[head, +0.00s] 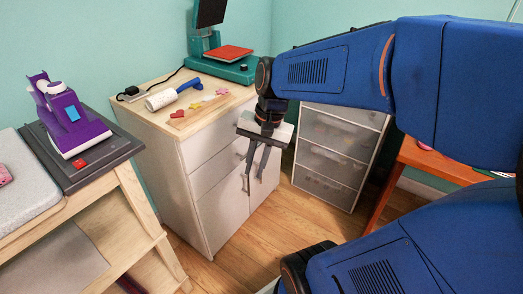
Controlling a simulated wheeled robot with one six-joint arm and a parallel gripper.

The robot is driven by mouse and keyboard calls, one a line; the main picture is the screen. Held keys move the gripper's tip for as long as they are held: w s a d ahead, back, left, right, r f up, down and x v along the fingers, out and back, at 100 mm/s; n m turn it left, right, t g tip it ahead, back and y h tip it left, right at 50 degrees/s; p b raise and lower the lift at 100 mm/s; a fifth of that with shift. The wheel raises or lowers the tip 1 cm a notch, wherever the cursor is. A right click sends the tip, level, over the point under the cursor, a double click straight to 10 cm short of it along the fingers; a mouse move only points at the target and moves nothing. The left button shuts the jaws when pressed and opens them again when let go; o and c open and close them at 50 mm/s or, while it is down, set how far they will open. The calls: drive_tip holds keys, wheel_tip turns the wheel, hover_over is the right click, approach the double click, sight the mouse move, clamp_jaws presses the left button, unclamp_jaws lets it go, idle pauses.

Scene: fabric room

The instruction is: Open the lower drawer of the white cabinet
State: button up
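The white cabinet (190,187) stands against the wall left of centre, with a light wooden top. Its front has an upper drawer (206,143), a lower drawer (211,172) below it and a door section (221,210) at the bottom. Both drawers look shut. My gripper (254,184) points down in front of the cabinet's right part. Its two dark fingers are apart, with nothing seen between them. It overlaps the right end of the lower drawer and the doors in the picture. The lower drawer's handle is not clear behind it, and I cannot tell whether the fingers touch the cabinet.
A lint roller (162,99) and small items lie on the cabinet top, beside a teal machine (225,66). A clear-drawer unit (336,155) stands right of the cabinet. A wooden bench (135,205) is at left, an orange table (440,160) at right. Wood floor (258,240) lies open between.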

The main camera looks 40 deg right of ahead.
drive_tip(key=w+d+f+m+y, duration=0.35)
drive_tip(key=w+d+m, duration=0.25)
drive_tip(key=m, duration=0.3)
drive_tip(key=w+d+f+m+y, duration=0.2)
drive_tip(key=w+d+m+y, duration=0.2)
drive_tip(key=w+d+m, duration=0.3)
drive_tip(key=w+d+f+m+t+y, duration=0.25)
drive_tip(key=d+f+m, duration=0.25)
drive_tip(key=d+m, duration=0.35)
drive_tip(key=w+d+f+m+t+y, duration=0.2)
drive_tip(key=d+f+m+t+y, duration=0.15)
drive_tip(key=d+m, duration=0.5)
drive_tip(key=shift+h, duration=0.55)
drive_tip(key=x, duration=1.1)
drive_tip(key=f+x, duration=0.1)
drive_tip(key=x, duration=0.4)
drive_tip(key=shift+a, duration=0.25)
clamp_jaws()
